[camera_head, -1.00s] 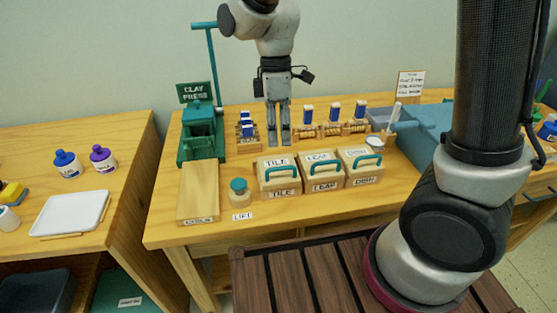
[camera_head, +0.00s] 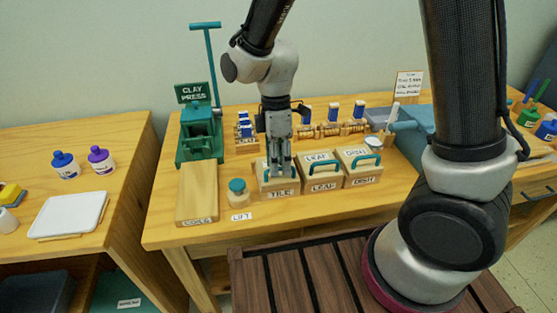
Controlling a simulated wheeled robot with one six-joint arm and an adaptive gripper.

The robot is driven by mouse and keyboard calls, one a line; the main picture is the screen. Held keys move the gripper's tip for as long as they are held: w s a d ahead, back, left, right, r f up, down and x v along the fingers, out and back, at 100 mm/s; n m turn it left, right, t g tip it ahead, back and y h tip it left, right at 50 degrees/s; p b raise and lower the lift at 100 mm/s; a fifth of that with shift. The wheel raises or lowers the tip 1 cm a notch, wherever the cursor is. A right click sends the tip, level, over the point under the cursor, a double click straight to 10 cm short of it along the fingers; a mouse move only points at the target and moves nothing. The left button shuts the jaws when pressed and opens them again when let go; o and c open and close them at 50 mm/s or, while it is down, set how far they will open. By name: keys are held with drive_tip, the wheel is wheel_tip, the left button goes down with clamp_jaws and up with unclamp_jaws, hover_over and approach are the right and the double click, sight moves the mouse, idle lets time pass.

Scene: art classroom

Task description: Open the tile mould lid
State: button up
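The tile mould (camera_head: 281,193) is a wooden box labelled TILE on its front, the leftmost of three boxes in a row. Its lid (camera_head: 264,167) is down and has a teal handle, now mostly hidden by my gripper. My gripper (camera_head: 279,174) points down over the lid, with its fingertips at the handle. The fingers look close together, but I cannot tell whether they are around the handle or gripping it.
The leaf mould (camera_head: 323,187) and dish mould (camera_head: 361,182) stand close on the right. A small jar with a teal cap (camera_head: 238,193) and a wooden board (camera_head: 198,195) are on the left. The green clay press (camera_head: 200,135) and blue-topped stamps (camera_head: 333,113) stand behind.

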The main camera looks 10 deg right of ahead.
clamp_jaws()
